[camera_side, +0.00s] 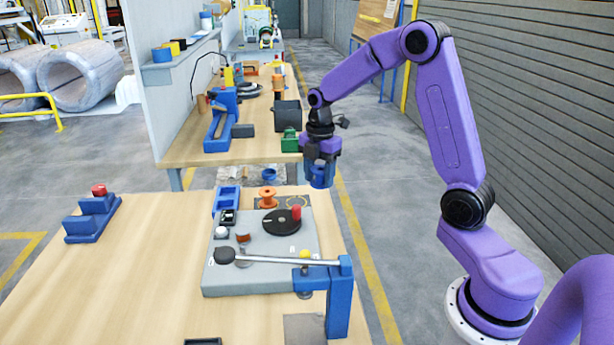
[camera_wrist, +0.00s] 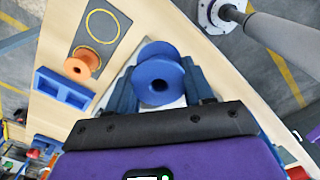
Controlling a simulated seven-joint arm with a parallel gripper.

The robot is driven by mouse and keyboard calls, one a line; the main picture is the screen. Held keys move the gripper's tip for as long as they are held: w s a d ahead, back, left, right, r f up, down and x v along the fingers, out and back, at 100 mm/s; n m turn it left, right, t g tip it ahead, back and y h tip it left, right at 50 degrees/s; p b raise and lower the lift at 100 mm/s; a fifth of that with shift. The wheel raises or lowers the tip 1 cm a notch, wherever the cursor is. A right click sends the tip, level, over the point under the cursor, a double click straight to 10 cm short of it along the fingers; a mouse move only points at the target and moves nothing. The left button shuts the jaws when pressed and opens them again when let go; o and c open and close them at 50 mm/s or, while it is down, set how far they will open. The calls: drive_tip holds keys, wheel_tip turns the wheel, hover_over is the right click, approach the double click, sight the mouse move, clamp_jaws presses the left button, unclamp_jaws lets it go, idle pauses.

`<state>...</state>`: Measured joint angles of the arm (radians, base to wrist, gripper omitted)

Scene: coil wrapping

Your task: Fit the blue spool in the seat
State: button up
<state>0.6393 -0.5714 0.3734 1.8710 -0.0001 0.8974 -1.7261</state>
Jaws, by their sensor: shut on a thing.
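A blue spool (camera_wrist: 160,72) sits between the two fingers of my gripper (camera_side: 319,178), which is shut on it. In the wrist view its round flanges and centre hole show. In the side view it hangs in the air just past the table's far right corner, above the floor, and the fingers partly hide it. A dark mat (camera_side: 291,203) at the table's far edge has a yellow ring outline (camera_wrist: 102,27), which is empty. An orange spool (camera_side: 268,197) stands on the mat beside the ring. I cannot tell for sure which place is the seat.
A blue two-compartment tray (camera_side: 227,198) stands left of the orange spool. Nearer is a grey base plate (camera_side: 230,278) with a black disc (camera_side: 282,222), red knob (camera_side: 296,212) and a metal rod on a blue post (camera_side: 340,300). The table's left part is mostly clear.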

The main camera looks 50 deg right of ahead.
drive_tip(key=s+r, duration=0.1)
drive_tip(key=s, duration=0.2)
wheel_tip(320, 180, up, 2)
drive_tip(key=n, duration=0.2)
hover_over(241, 249)
drive_tip(key=shift+r, duration=0.2)
drive_tip(key=shift+f, duration=2.9)
drive_tip(key=shift+f, duration=2.6)
drive_tip(key=o, duration=1.1)
drive_tip(key=shift+r, duration=0.15)
